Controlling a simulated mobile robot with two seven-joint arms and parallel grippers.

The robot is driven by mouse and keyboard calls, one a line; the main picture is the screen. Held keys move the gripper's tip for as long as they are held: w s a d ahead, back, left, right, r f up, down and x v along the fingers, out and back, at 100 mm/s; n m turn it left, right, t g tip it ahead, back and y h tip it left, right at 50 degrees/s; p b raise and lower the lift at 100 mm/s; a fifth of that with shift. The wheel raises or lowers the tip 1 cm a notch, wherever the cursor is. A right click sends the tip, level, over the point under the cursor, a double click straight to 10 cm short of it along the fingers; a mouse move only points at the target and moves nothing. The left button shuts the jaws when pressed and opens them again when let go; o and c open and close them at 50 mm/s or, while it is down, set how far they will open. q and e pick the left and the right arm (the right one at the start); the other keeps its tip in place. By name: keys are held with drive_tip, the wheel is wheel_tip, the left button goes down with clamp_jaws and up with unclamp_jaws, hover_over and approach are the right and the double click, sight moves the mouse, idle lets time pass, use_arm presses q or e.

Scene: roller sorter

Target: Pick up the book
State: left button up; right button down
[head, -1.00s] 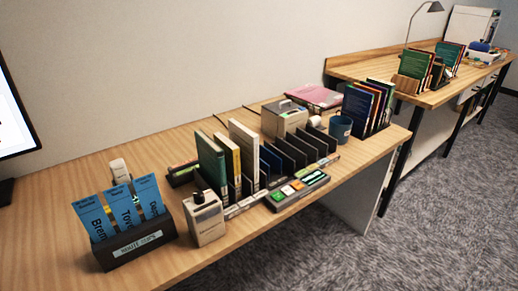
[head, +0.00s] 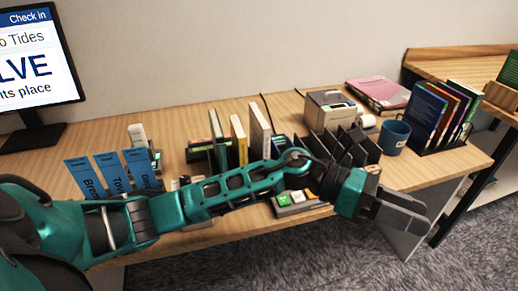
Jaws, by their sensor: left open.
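Several books are in view, and I cannot tell which one the task means. A green book (head: 217,140), a yellow book (head: 239,140) and a white book (head: 260,131) stand upright in the black slotted sorter (head: 343,147). A magenta book (head: 379,94) lies flat at the back. More books (head: 428,112) stand in a rack at the right. My left arm reaches across the front of the desk and hides part of the sorter. My left gripper (head: 422,216) is open and empty, beyond the desk's front edge at the right. My right gripper is not in view.
A monitor (head: 40,62) stands at the left, and blue slips (head: 108,172) stand behind my arm. A button panel (head: 297,202) sits in front. A second desk (head: 445,58) is at the right.

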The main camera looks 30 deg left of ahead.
use_arm(q)
drive_tip(key=w+a+f+m+g+y, duration=0.1)
drive_tip(key=w+a+f+m+y, duration=0.25)
drive_tip(key=m+y, duration=0.3)
drive_tip(key=m+t+y+b, duration=0.1)
drive_tip(key=m+t+y, duration=0.35)
drive_tip(key=y, duration=1.05)
approach(259, 115)
drive_tip(key=shift+w+r+m+g, duration=0.2)
drive_tip(key=shift+w+m+g, duration=0.5)
drive_tip(key=shift+m, duration=0.2)
drive_tip(key=x, duration=0.6)
drive_tip(key=shift+w+a+f+b, duration=0.2)
drive_tip(key=shift+f+b, duration=0.1)
drive_tip(key=shift+b, duration=0.1)
drive_tip(key=shift+x, duration=2.8)
drive_tip(key=shift+s+f, duration=0.15)
drive_tip(key=shift+f, duration=0.2)
drive_tip(key=shift+c, duration=0.2)
clamp_jaws()
